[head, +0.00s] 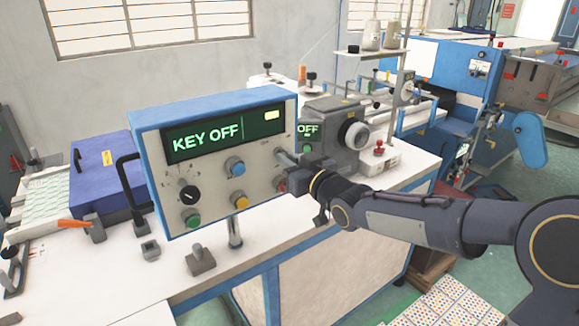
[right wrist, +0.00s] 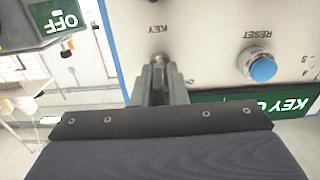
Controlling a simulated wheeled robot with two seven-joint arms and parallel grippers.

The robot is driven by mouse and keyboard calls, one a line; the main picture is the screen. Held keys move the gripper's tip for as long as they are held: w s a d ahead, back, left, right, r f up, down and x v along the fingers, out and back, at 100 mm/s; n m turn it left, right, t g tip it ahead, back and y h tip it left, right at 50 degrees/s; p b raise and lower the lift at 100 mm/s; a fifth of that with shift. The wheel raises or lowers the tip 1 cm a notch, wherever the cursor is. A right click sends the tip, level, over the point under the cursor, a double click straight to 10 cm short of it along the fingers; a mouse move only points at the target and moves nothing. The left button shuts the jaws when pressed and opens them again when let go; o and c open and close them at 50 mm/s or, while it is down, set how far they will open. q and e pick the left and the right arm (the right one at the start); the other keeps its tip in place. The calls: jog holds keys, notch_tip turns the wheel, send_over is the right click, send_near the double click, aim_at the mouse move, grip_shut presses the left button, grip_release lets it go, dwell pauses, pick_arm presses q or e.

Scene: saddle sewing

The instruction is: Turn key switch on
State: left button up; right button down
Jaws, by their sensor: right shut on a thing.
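The key switch (right wrist: 159,60) is a small metal part on the control panel, under a "KEY" label; the right wrist view shows it upside down. My right gripper (right wrist: 160,72) is shut on it, with its two grey fingers pointing straight at the panel. In the head view my right gripper (head: 285,158) reaches the right part of the panel face, and its fingers hide the key. The control panel (head: 216,193) has a blue frame and a green display (head: 225,135) that reads "KEY OFF". My left gripper is not in view.
A blue reset button (right wrist: 262,68) sits beside the key. Other knobs and buttons, including a yellow one (head: 241,202), lie lower on the panel. A grey machine head (head: 335,140) with an "OFF" screen stands right behind. The white table (head: 130,280) has free room in front.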

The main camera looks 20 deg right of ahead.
jog(key=m, duration=0.4)
jog(key=shift+m+b, duration=0.3)
jog(key=m, duration=0.4)
jog(key=shift+m, duration=0.3)
jog(key=c, duration=1.6)
grip_release()
jog(key=shift+o, duration=0.2)
jog(key=v, duration=0.7)
jog(key=shift+s, duration=0.4)
